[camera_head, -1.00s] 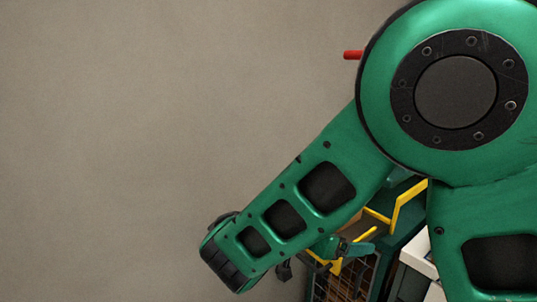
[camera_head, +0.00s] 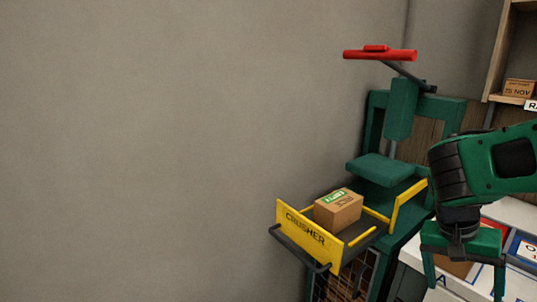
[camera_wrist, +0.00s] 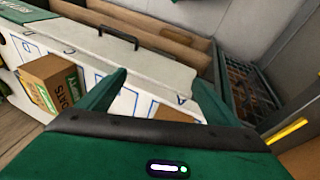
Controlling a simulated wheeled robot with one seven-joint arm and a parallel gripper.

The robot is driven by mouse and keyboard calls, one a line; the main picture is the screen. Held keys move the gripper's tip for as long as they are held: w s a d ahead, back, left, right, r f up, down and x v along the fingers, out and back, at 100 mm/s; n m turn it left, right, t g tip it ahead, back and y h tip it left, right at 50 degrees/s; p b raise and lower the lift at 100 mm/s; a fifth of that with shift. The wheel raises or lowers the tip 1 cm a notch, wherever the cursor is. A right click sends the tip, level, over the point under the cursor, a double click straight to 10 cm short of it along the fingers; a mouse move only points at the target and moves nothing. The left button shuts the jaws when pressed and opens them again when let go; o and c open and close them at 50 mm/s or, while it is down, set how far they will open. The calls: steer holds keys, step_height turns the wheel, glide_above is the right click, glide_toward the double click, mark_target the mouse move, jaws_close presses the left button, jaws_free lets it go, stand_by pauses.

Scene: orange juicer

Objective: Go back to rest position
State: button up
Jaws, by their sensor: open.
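My gripper (camera_head: 463,275) is at the right of the head view, at the end of my green arm. Its two fingers point down and stand wide apart, above a white counter. In the wrist view my gripper (camera_wrist: 160,88) shows both fingers spread with nothing held between them. Behind the fingers, in the head view, part of a brown box shows; I cannot tell its exact distance from them.
A green crusher press (camera_head: 380,168) with a red handle (camera_head: 380,54) stands left of my gripper. A cardboard box (camera_head: 338,210) sits in its yellow-fronted tray (camera_head: 303,235). Another box (camera_wrist: 52,88) shows in the wrist view. A wooden shelf (camera_head: 497,98) is at upper right. Open wall space lies left.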

steer(key=s+n+y, duration=0.2)
steer(key=s+y, duration=0.2)
steer(key=s, duration=0.7)
steer(key=shift+s+r+n+t, duration=0.2)
steer(key=shift+r+n+t, duration=0.1)
steer(key=shift+r+t, duration=0.1)
